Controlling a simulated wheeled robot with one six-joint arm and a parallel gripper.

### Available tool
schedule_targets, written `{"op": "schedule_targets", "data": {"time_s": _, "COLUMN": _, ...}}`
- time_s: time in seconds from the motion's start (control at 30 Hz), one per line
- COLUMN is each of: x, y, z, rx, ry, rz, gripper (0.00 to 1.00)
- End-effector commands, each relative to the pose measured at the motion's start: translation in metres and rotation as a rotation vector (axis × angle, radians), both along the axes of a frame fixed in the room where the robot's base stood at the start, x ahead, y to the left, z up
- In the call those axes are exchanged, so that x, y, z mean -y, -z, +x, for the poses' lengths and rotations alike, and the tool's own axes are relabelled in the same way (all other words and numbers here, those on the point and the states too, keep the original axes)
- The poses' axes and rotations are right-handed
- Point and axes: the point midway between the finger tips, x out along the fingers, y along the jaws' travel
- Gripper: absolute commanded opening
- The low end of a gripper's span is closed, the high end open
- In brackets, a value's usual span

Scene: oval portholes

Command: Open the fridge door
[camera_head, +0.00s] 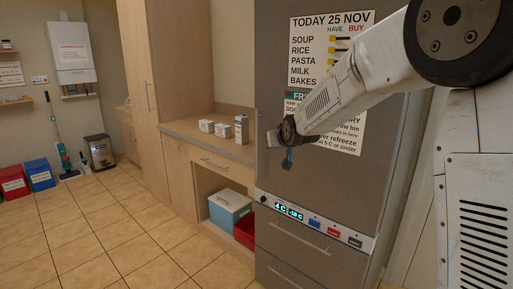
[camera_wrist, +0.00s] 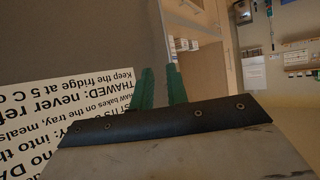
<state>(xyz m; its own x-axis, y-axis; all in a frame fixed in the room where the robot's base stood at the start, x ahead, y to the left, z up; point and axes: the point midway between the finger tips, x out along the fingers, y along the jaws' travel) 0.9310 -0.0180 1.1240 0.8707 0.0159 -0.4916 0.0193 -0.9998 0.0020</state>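The grey fridge (camera_head: 272,60) stands at the centre right in the head view, and its upper door looks closed. My gripper (camera_head: 288,162) is in front of the door, near its left edge. A small pale piece (camera_head: 272,139) shows just left of the gripper; I cannot tell if it is the door handle. In the wrist view, the green fingers of my gripper (camera_wrist: 161,82) stand a little apart beside the door's grey face (camera_wrist: 70,40), with the door's edge lining up between them. Whether they hold anything is unclear. My arm hides part of the door.
A fridge drawer with a bar handle (camera_head: 300,238) lies below the display strip (camera_head: 315,222). A wooden counter (camera_head: 210,140) with small cartons adjoins on the left. A blue-grey box (camera_head: 229,211) and red crate (camera_head: 245,230) sit beneath. Tiled floor at left is clear.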

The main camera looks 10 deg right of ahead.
Motion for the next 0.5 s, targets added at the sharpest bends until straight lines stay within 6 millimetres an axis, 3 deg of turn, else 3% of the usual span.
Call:
{"op": "schedule_targets", "data": {"time_s": 0.03, "x": -0.002, "y": 0.015, "z": 0.029, "rx": 0.051, "ry": -0.004, "rz": 0.001, "gripper": 0.16}}
{"op": "schedule_targets", "data": {"time_s": 0.2, "x": -0.007, "y": 0.048, "z": 0.106, "rx": 0.256, "ry": -0.011, "rz": 0.007, "gripper": 0.16}}
{"op": "schedule_targets", "data": {"time_s": 0.3, "x": -0.010, "y": 0.069, "z": 0.136, "rx": 0.356, "ry": -0.014, "rz": 0.011, "gripper": 0.16}}
{"op": "schedule_targets", "data": {"time_s": 0.5, "x": -0.013, "y": 0.094, "z": 0.164, "rx": 0.484, "ry": -0.019, "rz": 0.016, "gripper": 0.16}}
